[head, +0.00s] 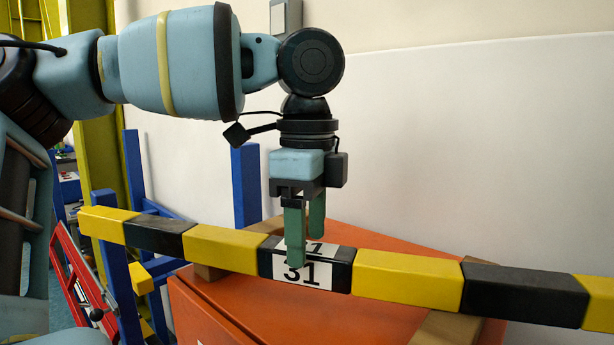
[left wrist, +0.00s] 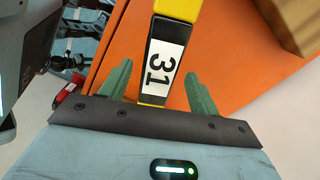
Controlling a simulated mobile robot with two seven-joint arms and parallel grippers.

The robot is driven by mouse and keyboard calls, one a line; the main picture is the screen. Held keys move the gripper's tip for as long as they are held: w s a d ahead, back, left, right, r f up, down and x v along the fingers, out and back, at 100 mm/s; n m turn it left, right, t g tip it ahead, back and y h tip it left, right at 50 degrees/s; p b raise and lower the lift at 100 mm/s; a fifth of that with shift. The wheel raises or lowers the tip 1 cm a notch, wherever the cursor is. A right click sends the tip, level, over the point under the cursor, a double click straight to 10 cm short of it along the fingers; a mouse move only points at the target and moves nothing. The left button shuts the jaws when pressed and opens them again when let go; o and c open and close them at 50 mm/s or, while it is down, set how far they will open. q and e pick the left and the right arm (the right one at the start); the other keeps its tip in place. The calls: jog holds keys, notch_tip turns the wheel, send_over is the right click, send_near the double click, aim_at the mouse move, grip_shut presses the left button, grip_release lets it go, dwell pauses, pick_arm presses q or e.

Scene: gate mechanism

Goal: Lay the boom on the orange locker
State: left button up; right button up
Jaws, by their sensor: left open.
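The boom (head: 404,278) is a long square bar in yellow and black with a white "31" label near its middle. It lies across the top of the orange locker (head: 210,318), over wooden blocks. My left gripper (head: 305,250) points down at the labelled part, with green fingers open. In the left wrist view the fingers (left wrist: 160,88) stand on either side of the boom (left wrist: 161,65), with gaps visible, and the locker top (left wrist: 228,45) lies beyond. My right gripper is in neither view.
Wooden blocks (head: 447,328) sit on the locker under the boom. Blue posts (head: 246,185) stand behind and left of it. A red frame (head: 85,275) is at the lower left. A pale wall (head: 470,140) closes off the back.

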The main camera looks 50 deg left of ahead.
aim_at(308, 248)
pick_arm(q)
notch_tip(308, 248, up, 9)
jog(key=shift+r, duration=0.15)
dwell(0.5)
